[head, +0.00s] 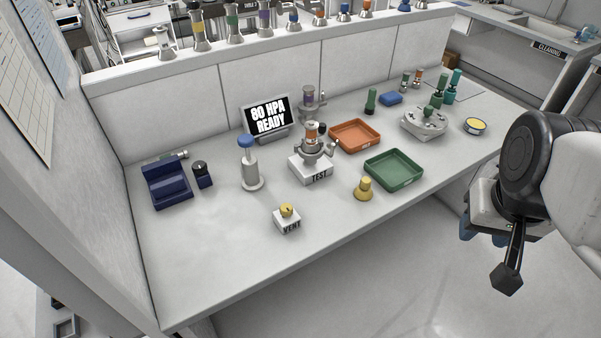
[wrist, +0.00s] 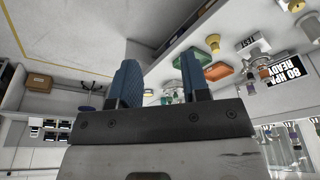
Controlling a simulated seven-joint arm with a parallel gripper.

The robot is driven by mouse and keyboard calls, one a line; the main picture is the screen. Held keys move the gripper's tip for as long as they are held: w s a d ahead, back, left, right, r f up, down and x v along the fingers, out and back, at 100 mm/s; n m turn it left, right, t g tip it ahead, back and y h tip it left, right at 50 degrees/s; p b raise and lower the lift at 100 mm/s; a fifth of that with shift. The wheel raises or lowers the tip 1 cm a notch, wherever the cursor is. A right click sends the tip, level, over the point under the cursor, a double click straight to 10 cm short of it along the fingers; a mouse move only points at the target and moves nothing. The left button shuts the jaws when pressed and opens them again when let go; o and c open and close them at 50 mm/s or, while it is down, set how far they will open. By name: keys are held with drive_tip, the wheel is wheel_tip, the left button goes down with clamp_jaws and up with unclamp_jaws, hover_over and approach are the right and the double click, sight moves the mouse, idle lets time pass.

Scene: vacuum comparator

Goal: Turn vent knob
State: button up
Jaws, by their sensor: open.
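The vent knob (head: 287,210) is a small yellow knob on top of a white block labelled VENT (head: 288,224). It stands near the front edge of the bench, left of centre in the head view. My gripper (head: 485,228) is at the right of the head view, beyond the bench's front edge and far from the knob. In the wrist view my gripper (wrist: 158,82) shows two blue fingers spread apart with nothing between them.
A TEST block (head: 311,171) with a metal fitting, a yellow weight-like piece (head: 364,189), a green tray (head: 394,169), an orange tray (head: 354,135) and a white pump with a blue top (head: 250,168) stand nearby. A display (head: 267,116) reads 80 HPA READY. The bench front left is clear.

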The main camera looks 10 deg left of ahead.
drive_tip(key=o, duration=0.3)
drive_tip(key=shift+o, duration=0.2)
drive_tip(key=w+a+f+m+g, duration=0.1)
drive_tip(key=w+a+f, duration=0.2)
drive_tip(key=w+a, duration=0.35)
drive_tip(key=w+a+f, duration=0.2)
drive_tip(key=w+a, duration=0.4)
drive_tip(key=a, duration=0.2)
drive_tip(key=shift+m+g, duration=0.5)
drive_tip(key=shift+g, duration=0.3)
drive_tip(key=w+a+f, duration=0.1)
drive_tip(key=a+f, duration=0.3)
drive_tip(key=a, duration=0.3)
drive_tip(key=w+a+f, duration=0.2)
drive_tip(key=a+f, duration=0.2)
drive_tip(key=a, duration=0.3)
drive_tip(key=w+a+f, duration=0.1)
drive_tip(key=a+f, duration=0.3)
drive_tip(key=a, duration=0.3)
drive_tip(key=shift+w+a+f, duration=0.25)
drive_tip(key=shift+w+f, duration=0.1)
drive_tip(key=shift+a+f, duration=0.2)
drive_tip(key=shift+a, duration=0.05)
drive_tip(key=shift+f, duration=0.15)
